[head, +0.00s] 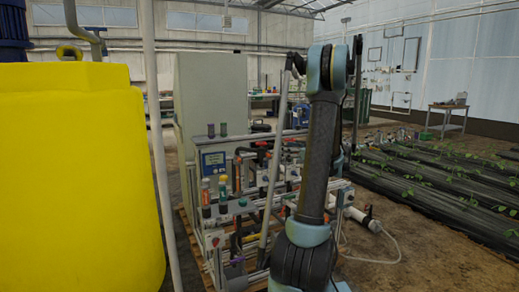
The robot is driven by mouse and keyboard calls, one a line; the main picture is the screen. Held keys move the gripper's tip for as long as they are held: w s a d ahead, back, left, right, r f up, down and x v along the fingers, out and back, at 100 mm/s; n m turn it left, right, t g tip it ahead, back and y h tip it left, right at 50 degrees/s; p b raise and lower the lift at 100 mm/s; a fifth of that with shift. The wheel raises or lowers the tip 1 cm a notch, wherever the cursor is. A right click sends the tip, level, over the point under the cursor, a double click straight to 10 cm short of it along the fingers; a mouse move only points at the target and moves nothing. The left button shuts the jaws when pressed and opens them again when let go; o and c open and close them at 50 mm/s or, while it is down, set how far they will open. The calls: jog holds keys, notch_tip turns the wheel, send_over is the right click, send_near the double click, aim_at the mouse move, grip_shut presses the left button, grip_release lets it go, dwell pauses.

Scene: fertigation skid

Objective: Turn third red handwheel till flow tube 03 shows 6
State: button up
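The fertigation skid (215,262) stands in the middle of the head view, a pale metal frame with pipes, valves and fittings. Several upright tubes with orange or red parts stand at its front left, one of them here (206,198). I cannot tell which is flow tube 03, and no scale reading is legible. Small red parts show low on the frame, but I cannot tell which is the third red handwheel. My arm rises in front of the skid's right part and hides some of it. My gripper cannot be made out.
A large yellow tank (80,185) fills the left side, with a pale upright pole (158,150) beside it. A grey cabinet (210,95) stands behind the skid. A white pipe and hose (375,226) stick out right. Planted beds (440,190) lie farther right, beyond bare floor.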

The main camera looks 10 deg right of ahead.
aim_at(260, 144)
jog(key=shift+m+t+h, duration=0.5)
jog(key=shift+h, duration=0.1)
jog(key=x, duration=1)
jog(key=a+x, duration=0.1)
jog(key=x, duration=0.5)
jog(key=shift+s, duration=0.3)
jog(key=c, duration=1.1)
